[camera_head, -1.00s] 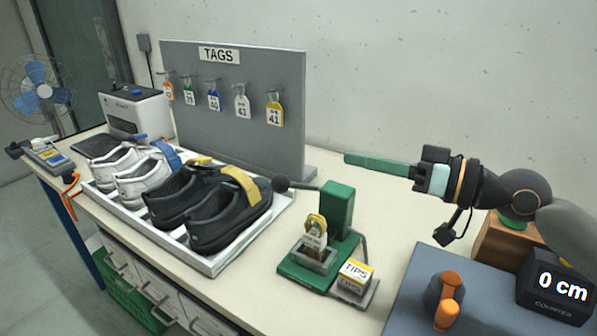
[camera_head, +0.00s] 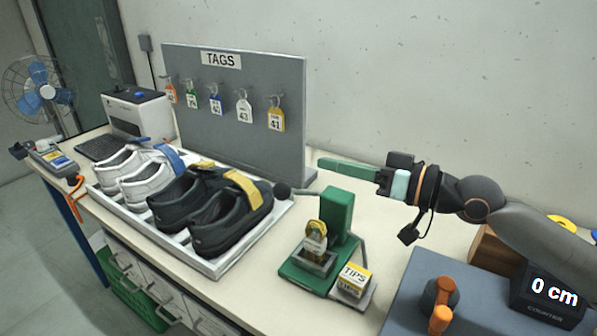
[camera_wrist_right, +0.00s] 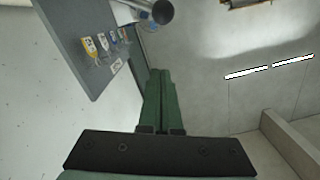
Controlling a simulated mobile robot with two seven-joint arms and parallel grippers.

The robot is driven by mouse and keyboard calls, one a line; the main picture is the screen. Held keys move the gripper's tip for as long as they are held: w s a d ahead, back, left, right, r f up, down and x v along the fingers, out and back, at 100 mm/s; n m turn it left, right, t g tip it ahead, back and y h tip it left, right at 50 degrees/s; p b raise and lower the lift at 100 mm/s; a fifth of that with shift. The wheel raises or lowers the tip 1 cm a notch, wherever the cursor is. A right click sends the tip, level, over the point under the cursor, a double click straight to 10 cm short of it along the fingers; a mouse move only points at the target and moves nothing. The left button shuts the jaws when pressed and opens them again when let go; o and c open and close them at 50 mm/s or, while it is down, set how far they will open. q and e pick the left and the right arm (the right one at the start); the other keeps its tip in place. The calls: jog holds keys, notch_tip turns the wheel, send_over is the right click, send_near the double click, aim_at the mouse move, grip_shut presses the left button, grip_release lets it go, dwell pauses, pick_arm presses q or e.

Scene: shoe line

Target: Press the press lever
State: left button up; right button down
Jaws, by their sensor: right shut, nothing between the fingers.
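The green press (camera_head: 337,215) stands on the bench right of the shoes. Its lever is a dark rod with a black ball knob (camera_head: 283,190) that sticks out to the left from the post. A yellow-topped tag stands in the press's front holder (camera_head: 315,262). My right gripper (camera_head: 322,163) has long green fingers. It is shut and empty, and points left above and behind the press, its tips apart from the lever in the picture. In the right wrist view the closed fingers (camera_wrist_right: 160,90) show at the centre. My left gripper is not in view.
A white tray (camera_head: 215,268) with white and black shoes lies left of the press. The TAGS board (camera_head: 250,120) stands behind. A box marked TIPS (camera_head: 354,279) sits beside the press.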

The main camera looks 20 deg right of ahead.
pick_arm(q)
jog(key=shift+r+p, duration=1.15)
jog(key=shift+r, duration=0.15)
pick_arm(e)
jog(key=w+a+f, duration=0.4)
jog(key=a, duration=0.1)
jog(key=shift+s, duration=0.1)
